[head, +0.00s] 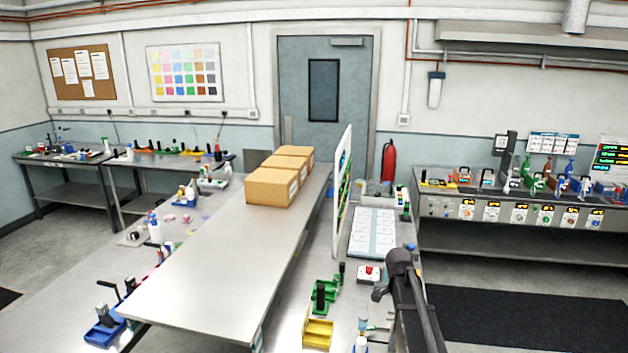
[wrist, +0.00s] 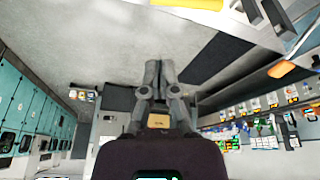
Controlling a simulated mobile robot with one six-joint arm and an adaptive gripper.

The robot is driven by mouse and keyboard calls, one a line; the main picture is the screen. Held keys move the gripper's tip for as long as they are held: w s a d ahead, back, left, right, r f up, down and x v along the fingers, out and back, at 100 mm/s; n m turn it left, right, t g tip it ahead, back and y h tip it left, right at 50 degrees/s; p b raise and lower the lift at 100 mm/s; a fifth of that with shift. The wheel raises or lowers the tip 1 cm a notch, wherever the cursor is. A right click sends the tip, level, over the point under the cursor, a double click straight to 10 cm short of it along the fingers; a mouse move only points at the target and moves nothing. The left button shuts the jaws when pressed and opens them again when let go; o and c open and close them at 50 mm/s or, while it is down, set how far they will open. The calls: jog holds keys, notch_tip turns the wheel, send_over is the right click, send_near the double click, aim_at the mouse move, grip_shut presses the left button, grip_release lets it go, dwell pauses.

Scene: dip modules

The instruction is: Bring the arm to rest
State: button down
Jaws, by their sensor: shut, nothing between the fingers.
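In the wrist view my gripper (wrist: 157,78) reaches out from the dark wrist body with its two grey fingers together and nothing between them. Grey floor and a dark mat lie beyond the fingertips. In the head view a dark part of my arm stands at the lower right, over the right side of the near bench (head: 345,275). I cannot make out the fingertips in the head view.
A green bin (head: 322,293) and a yellow bin (head: 318,333) stand on the near bench, left of my arm. Cardboard boxes (head: 270,188) sit on the long middle table (head: 215,275). A black mat (head: 530,318) covers open floor at right, before the back bench (head: 520,217).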

jog(key=s+a+f+n+y+b, duration=0.2)
jog(key=s+a+f+n+b, duration=0.4)
jog(key=s+a+f+n, duration=0.1)
jog(key=s+a+f+n+y+b, duration=0.1)
jog(key=s+a+f+n+b, duration=0.6)
jog(key=s, duration=0.5)
jog(key=shift+f+n+y, duration=0.25)
jog(key=shift+n+y, duration=0.15)
jog(key=shift+n, duration=0.8)
